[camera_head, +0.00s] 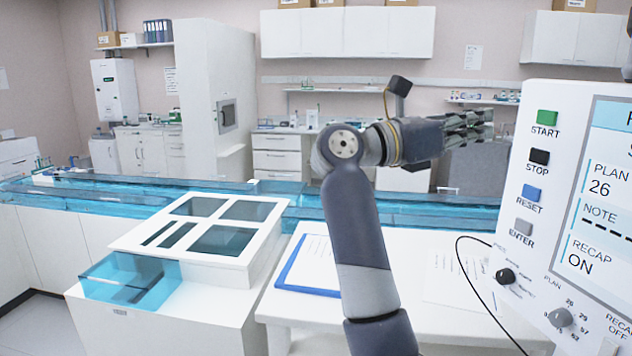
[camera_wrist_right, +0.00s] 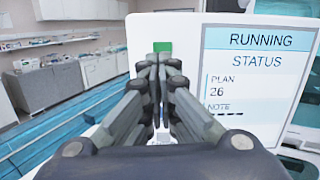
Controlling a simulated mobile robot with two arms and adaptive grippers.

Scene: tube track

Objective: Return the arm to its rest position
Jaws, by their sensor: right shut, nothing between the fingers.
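My right arm rises from the bottom middle of the head view and bends to the right at its wrist. My right gripper (camera_head: 468,127) points right, at the left edge of a white control panel (camera_head: 545,210). In the right wrist view the fingers of my right gripper (camera_wrist_right: 160,62) are shut together with nothing between them. They lie in front of the panel's green START button (camera_wrist_right: 162,47), which shows just above the fingertips. The panel screen (camera_wrist_right: 257,75) reads "RUNNING STATUS" and "PLAN 26". Whether the fingers touch the panel I cannot tell. My left gripper is not in view.
A white machine with dark windows (camera_head: 250,248) and a blue clear bin (camera_head: 130,277) stands at the left. A blue-edged clipboard (camera_head: 292,272) lies on the white table. A blue track (camera_head: 90,198) runs behind. A black cable (camera_head: 470,280) hangs beside the panel.

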